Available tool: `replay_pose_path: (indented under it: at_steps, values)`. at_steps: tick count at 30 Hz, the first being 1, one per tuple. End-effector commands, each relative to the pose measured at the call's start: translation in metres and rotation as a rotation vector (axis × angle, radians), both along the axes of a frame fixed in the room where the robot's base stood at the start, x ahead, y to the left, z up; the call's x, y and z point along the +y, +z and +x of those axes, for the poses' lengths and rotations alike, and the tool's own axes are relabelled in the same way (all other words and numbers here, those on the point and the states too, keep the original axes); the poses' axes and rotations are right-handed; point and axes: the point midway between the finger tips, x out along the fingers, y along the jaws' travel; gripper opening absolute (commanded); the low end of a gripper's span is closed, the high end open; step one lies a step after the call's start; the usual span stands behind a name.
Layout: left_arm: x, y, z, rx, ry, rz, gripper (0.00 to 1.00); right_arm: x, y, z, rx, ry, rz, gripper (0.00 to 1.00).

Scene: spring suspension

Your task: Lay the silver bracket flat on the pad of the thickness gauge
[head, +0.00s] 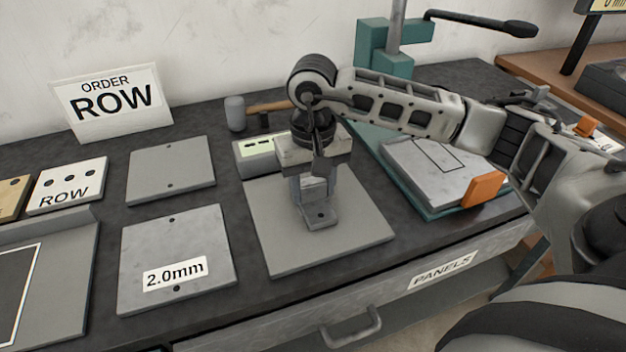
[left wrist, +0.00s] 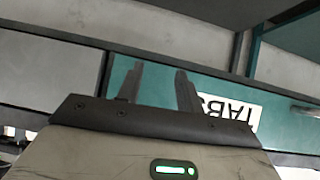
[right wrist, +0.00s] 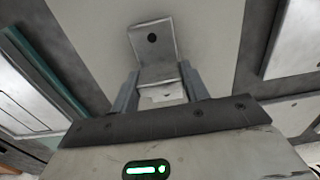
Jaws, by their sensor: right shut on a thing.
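The silver bracket (head: 321,214) is an L-shaped metal piece with a hole in its lower flange. My right gripper (head: 314,190) points down over the gauge and is shut on the bracket's upright part. The lower flange lies level, at or just above the grey pad (head: 275,240); I cannot tell if it touches. The thickness gauge's display box (head: 258,155) stands at the pad's back edge, partly hidden by the gripper. In the right wrist view the bracket (right wrist: 152,42) extends out from between the fingers. My left gripper (left wrist: 160,88) is open and empty, facing a teal drawer front.
A plate marked 2.0mm (head: 180,245) and a plain plate (head: 170,170) lie left of the pad. A hammer (head: 236,113) lies behind. A teal-based press (head: 385,50) with a plate and orange block (head: 483,190) is at right. An ORDER ROW sign (head: 112,100) stands at back left.

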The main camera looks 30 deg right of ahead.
Motion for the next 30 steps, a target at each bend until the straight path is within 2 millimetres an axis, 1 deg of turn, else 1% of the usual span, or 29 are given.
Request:
replay_pose_path:
  at_steps: [7, 11, 12, 13, 14, 22, 25, 26, 29, 30]
  values:
    - [-0.001, -0.006, -0.002, 0.013, 0.007, -0.003, 0.36, 0.0, -0.001, 0.0, -0.002, 0.001, 0.001, 0.17]
    - [-0.001, -0.011, -0.002, 0.015, 0.007, -0.003, 0.36, 0.0, -0.006, 0.0, -0.002, 0.001, 0.001, 0.17]
    - [-0.001, -0.008, -0.002, 0.015, 0.006, -0.004, 0.36, 0.0, -0.005, 0.0, -0.001, 0.001, 0.001, 0.54]
    - [-0.001, -0.008, -0.002, 0.014, 0.006, -0.004, 0.36, 0.0, -0.004, 0.0, -0.001, 0.001, 0.001, 0.62]
    - [-0.001, -0.007, -0.001, 0.013, 0.006, -0.004, 0.36, 0.0, -0.004, 0.0, -0.001, 0.0, 0.001, 0.67]
    - [0.0, -0.001, 0.0, 0.002, 0.004, -0.004, 0.36, 0.0, -0.003, 0.0, 0.0, 0.0, 0.0, 0.67]
    - [0.0, 0.004, -0.002, 0.006, 0.003, -0.003, 0.36, 0.0, 0.003, 0.0, 0.0, 0.0, 0.001, 0.67]
    - [0.0, -0.001, -0.002, 0.006, 0.003, -0.003, 0.36, 0.0, 0.003, 0.001, -0.003, 0.0, 0.001, 0.67]
    - [0.0, -0.006, -0.004, 0.01, 0.003, -0.002, 0.36, 0.0, 0.019, 0.002, -0.007, 0.0, 0.002, 0.67]
    - [0.0, -0.008, -0.004, 0.013, 0.003, -0.001, 0.36, 0.0, 0.027, 0.001, -0.006, 0.001, 0.001, 0.67]
